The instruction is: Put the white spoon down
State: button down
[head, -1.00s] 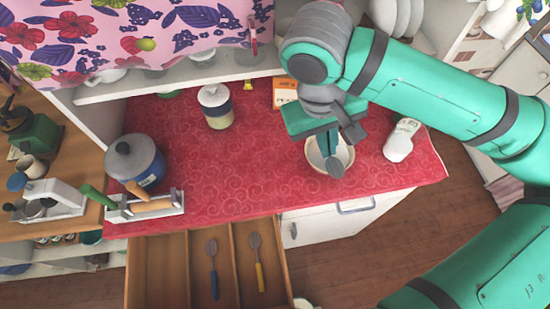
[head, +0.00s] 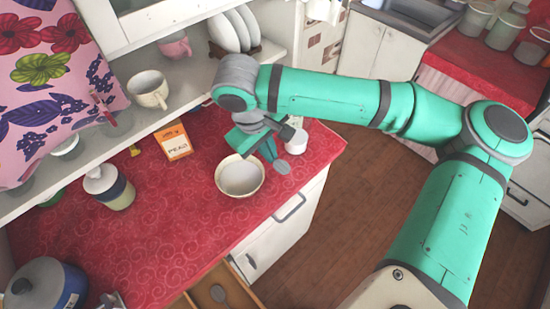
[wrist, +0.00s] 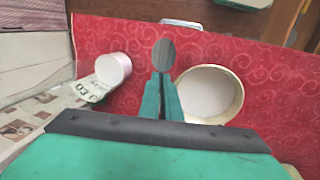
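My gripper (head: 268,152) is over the red counter, between a cream bowl (head: 240,176) and a white bottle (head: 297,141). Its fingers (wrist: 163,98) are closed together on a spoon, whose grey-looking oval head (wrist: 163,58) sticks out past the fingertips. The spoon head (head: 282,167) also shows in the head view, pointing toward the counter's front edge. The spoon's handle is hidden by the fingers and gripper body. I cannot tell whether the spoon touches the counter. In the wrist view the bowl (wrist: 209,94) is right of the fingers and the bottle (wrist: 114,68) is left.
An orange-and-white box (head: 173,142) and a lidded jar (head: 109,187) stand further back. A blue pot (head: 45,285) is at lower left. Below the front edge, an open drawer (head: 218,293) shows partly. Red cloth (head: 150,240) is clear left of the bowl.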

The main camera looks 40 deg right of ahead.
jog(key=shift+w+d+f, duration=0.25)
jog(key=shift+d+f, duration=0.7)
jog(key=shift+f, duration=0.25)
jog(key=shift+x, duration=1.85)
jog(key=shift+a+f, duration=0.15)
jog(key=shift+a, duration=0.05)
jog(key=c, duration=2.3)
grip_release()
jog(key=v, duration=1.2)
jog(key=shift+w+d, duration=0.1)
